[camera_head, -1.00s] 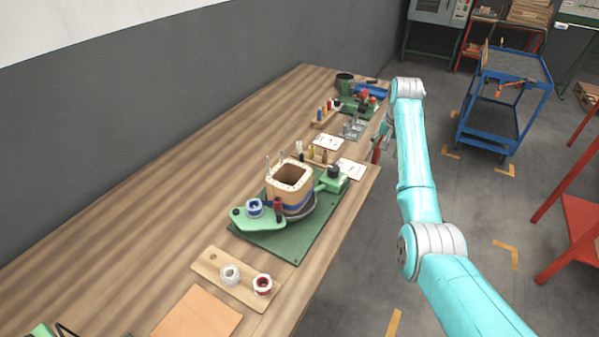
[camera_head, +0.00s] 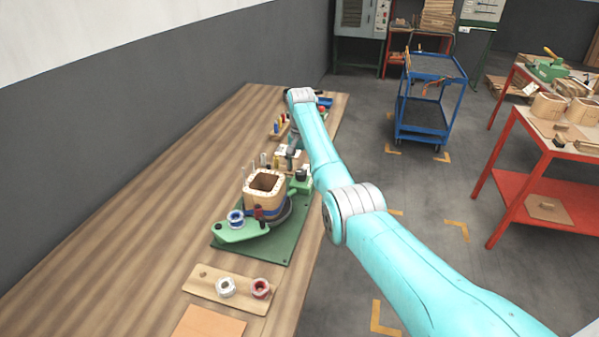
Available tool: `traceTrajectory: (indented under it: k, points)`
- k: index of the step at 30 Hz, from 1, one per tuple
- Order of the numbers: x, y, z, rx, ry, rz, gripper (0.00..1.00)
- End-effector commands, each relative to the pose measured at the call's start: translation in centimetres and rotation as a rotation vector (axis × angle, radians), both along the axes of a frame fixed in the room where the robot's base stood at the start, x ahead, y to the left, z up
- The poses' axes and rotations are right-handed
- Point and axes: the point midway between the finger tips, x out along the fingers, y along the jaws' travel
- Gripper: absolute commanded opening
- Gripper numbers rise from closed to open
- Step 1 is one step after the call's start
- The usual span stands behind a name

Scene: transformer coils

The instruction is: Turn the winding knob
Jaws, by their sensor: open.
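The winding fixture stands on a green base plate (camera_head: 285,247) on the wooden bench, with a square wooden coil former (camera_head: 265,187) on it. A black knob (camera_head: 303,175) sits on a small green housing to the right of the former. A dark red handle or knob (camera_head: 258,212) stands at the former's front corner. I cannot tell for sure which is the winding knob. My gripper (camera_head: 291,153) hangs at the arm's end, just behind the former and housing. It is open, small and partly hidden by my arm, and appears apart from the knobs.
A rack of small coloured bottles (camera_head: 281,124) stands farther back. The bench's left side is clear. A blue cart (camera_head: 423,132) and red tables stand beyond the aisle.

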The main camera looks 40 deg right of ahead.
Motion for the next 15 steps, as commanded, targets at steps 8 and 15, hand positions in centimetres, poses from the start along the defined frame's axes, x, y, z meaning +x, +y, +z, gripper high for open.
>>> traceTrajectory:
  k: [8, 15]
  points:
    - [0.0, 0.0, -2.6, 0.000, 0.000, 0.000, 0.66]
    - [0.0, 0.0, -2.9, 0.000, -0.001, 0.001, 0.66]
